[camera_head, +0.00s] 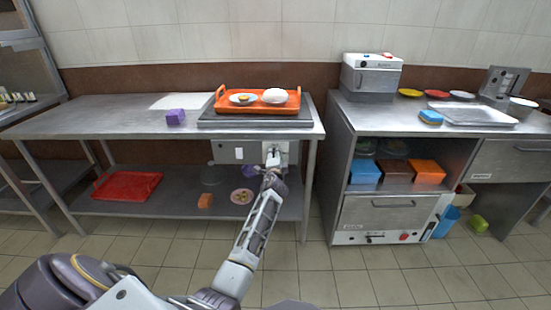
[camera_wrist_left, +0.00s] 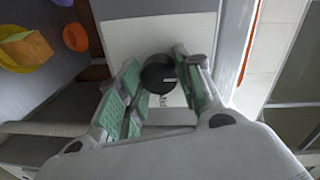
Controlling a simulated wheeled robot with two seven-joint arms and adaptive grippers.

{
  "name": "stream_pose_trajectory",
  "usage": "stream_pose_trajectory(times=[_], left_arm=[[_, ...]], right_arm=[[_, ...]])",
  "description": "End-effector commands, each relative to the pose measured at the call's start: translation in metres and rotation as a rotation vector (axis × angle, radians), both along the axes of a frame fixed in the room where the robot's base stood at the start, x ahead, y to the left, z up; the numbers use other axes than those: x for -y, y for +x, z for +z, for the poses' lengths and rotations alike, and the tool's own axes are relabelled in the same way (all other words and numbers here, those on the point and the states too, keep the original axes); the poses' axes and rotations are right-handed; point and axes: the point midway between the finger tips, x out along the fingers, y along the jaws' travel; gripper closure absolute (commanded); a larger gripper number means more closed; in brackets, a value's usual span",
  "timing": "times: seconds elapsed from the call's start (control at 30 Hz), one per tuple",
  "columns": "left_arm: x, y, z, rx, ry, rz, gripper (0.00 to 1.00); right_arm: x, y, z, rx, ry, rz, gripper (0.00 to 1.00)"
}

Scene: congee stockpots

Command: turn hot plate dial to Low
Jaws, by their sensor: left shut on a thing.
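The hot plate's flat dark top (camera_head: 207,122) lies on the left steel table, and its pale control panel (camera_head: 225,152) hangs below the table's front edge. In the left wrist view a round black dial (camera_wrist_left: 157,70) with a small light mark sits on the white panel (camera_wrist_left: 120,45). My left gripper (camera_head: 273,158) is at the right part of the panel and hides the dial in the head view. In the wrist view its green-padded fingers (camera_wrist_left: 162,84) are on either side of the dial, shut on it. The dial's setting labels are not readable. My right gripper is not in view.
An orange tray (camera_head: 228,107) with a plate and a white item stands on the hot plate. A purple block (camera_head: 175,117) is to its left. The lower shelf holds a red tray (camera_head: 127,186) and small items. A steel cabinet (camera_head: 385,212) stands to the right.

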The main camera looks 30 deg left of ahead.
Motion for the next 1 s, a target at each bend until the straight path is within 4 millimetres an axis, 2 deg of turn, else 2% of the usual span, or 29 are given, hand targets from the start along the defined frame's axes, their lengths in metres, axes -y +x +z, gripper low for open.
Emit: stream_pose_trajectory(times=[0.2, 0.23, 0.4, 0.77, 1.0], left_arm=[[-0.0013, -0.0007, -0.0012, -0.002, -0.002, 0.003, 0.89], [-0.0013, -0.0007, -0.0012, -0.002, -0.002, 0.003, 0.62], [-0.0010, -0.0006, -0.0009, -0.001, -0.001, 0.002, 0.42], [-0.0001, -0.0007, -0.0005, -0.002, 0.000, 0.001, 0.42], [0.0043, -0.0075, -0.0005, -0.001, 0.000, 0.000, 0.42]], right_arm=[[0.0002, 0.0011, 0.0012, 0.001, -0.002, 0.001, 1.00], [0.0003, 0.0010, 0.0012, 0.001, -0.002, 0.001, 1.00], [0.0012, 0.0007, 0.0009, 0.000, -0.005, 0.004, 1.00], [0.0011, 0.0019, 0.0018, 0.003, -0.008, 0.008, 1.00], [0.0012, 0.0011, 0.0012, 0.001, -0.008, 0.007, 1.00]])
